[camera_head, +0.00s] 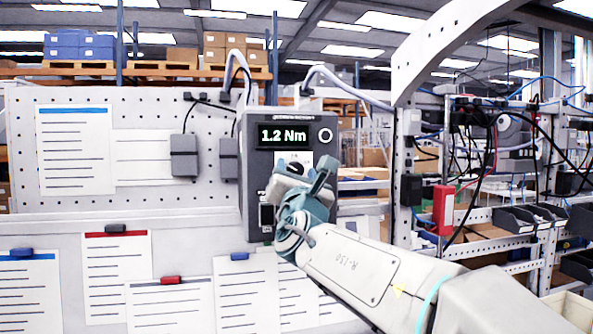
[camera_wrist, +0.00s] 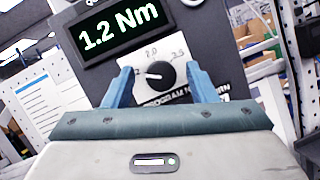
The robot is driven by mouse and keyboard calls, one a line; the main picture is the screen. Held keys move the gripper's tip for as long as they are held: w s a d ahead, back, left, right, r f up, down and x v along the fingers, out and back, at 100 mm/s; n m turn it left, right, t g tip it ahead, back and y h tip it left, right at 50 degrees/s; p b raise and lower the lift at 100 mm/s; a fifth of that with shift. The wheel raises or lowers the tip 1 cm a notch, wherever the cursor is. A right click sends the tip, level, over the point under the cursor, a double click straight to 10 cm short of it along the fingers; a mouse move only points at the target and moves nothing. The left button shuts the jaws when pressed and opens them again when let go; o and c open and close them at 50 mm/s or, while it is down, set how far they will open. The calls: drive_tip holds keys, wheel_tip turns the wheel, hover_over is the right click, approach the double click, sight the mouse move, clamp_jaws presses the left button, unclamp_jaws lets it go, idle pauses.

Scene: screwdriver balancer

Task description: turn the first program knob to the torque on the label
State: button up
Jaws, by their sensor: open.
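The dark grey controller box (camera_head: 257,175) hangs on the white perforated panel, and its display (camera_head: 283,136) reads "1.2 Nm". In the wrist view the same display (camera_wrist: 117,26) also reads "1.2 Nm". The black program knob (camera_wrist: 160,75) sits below it on a white label (camera_wrist: 190,52) with handwritten marks; "2.0" shows above the knob and a mark like "2.5" at upper right, the left one mostly hidden. The knob's white pointer points left. My gripper (camera_wrist: 158,84) is open, its blue fingers on either side of the knob; contact cannot be told. In the head view my gripper (camera_head: 298,182) covers the knob.
Paper sheets (camera_head: 76,150) and two grey boxes (camera_head: 184,157) with cables are on the panel left of the controller. A metal rack with cables and a red box (camera_head: 443,210) stands at the right. My arm fills the lower right.

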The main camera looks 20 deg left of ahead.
drive_tip(key=c, duration=1)
drive_tip(key=shift+m, duration=0.3)
drive_tip(key=m+h, duration=0.1)
drive_tip(key=m, duration=0.2)
drive_tip(key=m+h+b, duration=0.1)
drive_tip(key=m+h, duration=0.1)
drive_tip(key=m, duration=0.2)
drive_tip(key=shift+a+r+h, duration=0.1)
drive_tip(key=shift+h, duration=0.2)
drive_tip(key=m+g+h, duration=0.1)
drive_tip(key=m, duration=0.2)
drive_tip(key=m+g, duration=0.1)
drive_tip(key=m, duration=0.2)
drive_tip(key=shift+r+h+p, duration=0.1)
drive_tip(key=shift+h+p, duration=0.2)
drive_tip(key=shift+h, duration=0.1)
drive_tip(key=shift+m+g, duration=0.3)
drive_tip(key=shift+m, duration=0.1)
drive_tip(key=o, duration=1)
